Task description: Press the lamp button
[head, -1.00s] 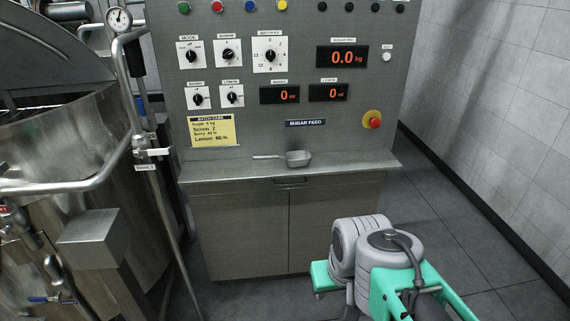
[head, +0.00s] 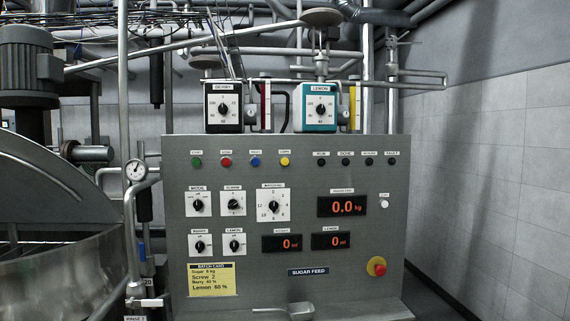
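A grey control panel (head: 340,260) stands ahead of me in the head view. A row of round buttons runs along its upper left: green (head: 197,162), red (head: 226,162), blue (head: 255,162) and yellow (head: 285,161). The label over the yellow one seems to read "LAMPS", but it is small and blurred. A small white button (head: 384,201) sits at the right of the panel beside the 0.0 kg display (head: 342,206). My gripper is out of view.
Dark round indicators (head: 345,161) line the upper right of the panel. Below are dials, two ml displays, a yellow batch card (head: 212,279) and a red emergency stop (head: 377,266). A steel vessel (head: 60,275) stands left.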

